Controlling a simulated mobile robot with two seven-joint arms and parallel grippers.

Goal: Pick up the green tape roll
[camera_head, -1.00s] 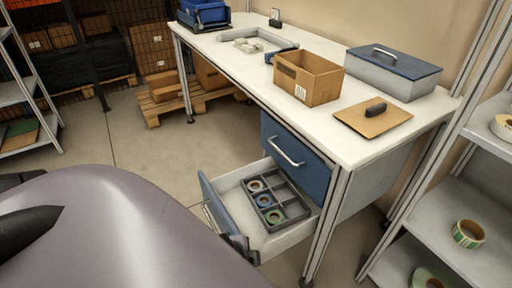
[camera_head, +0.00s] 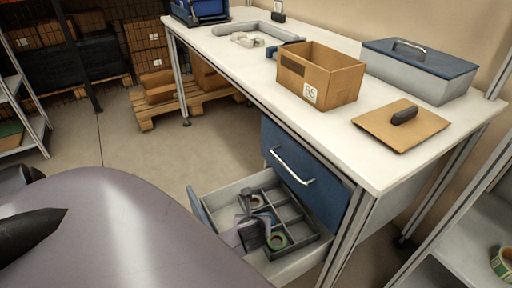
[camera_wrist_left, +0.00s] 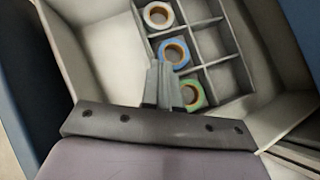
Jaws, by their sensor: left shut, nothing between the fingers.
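The green tape roll (camera_head: 278,241) lies in the near compartment of a grey divided tray (camera_head: 311,236) inside the open drawer (camera_head: 292,265). In the left wrist view the green roll (camera_wrist_left: 202,96) is partly hidden by the fingers. A blue roll (camera_wrist_left: 184,53) and a tan-white roll (camera_wrist_left: 158,5) sit in the compartments beyond it in that view. My left gripper (camera_head: 252,222) is over the tray beside the green roll in the head view. Its fingers (camera_wrist_left: 161,82) are together and empty. Whether they touch anything is unclear.
The drawer walls and tray dividers surround the rolls closely. A shelf at right holds another green-marked roll (camera_head: 503,263).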

